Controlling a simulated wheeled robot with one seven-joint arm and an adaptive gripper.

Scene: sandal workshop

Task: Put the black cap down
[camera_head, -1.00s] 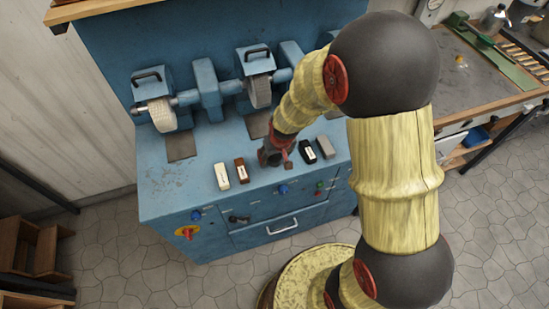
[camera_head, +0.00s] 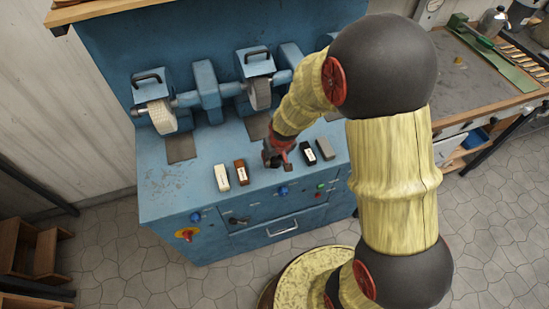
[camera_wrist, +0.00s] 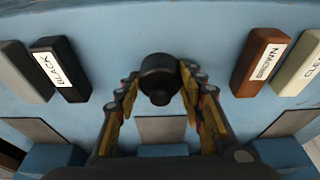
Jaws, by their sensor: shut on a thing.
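The black cap (camera_wrist: 158,78) is a short dark round piece with a smaller round end. In the wrist view it sits between the two fingertips of my gripper (camera_wrist: 158,88), which are closed against its sides. In the head view my gripper (camera_head: 278,158) is low over the front part of the blue machine's top (camera_head: 205,148), between the brown and black bars. The cap cannot be told apart from the dark fingers there. Whether it touches the surface or hangs just above it, I cannot tell.
A white bar (camera_head: 221,177) and a brown bar (camera_head: 241,172) lie left of my gripper; a black bar (camera_head: 308,153) and a grey bar (camera_head: 325,148) lie right. Grinding wheels (camera_head: 161,115) stand behind. Knobs (camera_head: 283,191) line the front.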

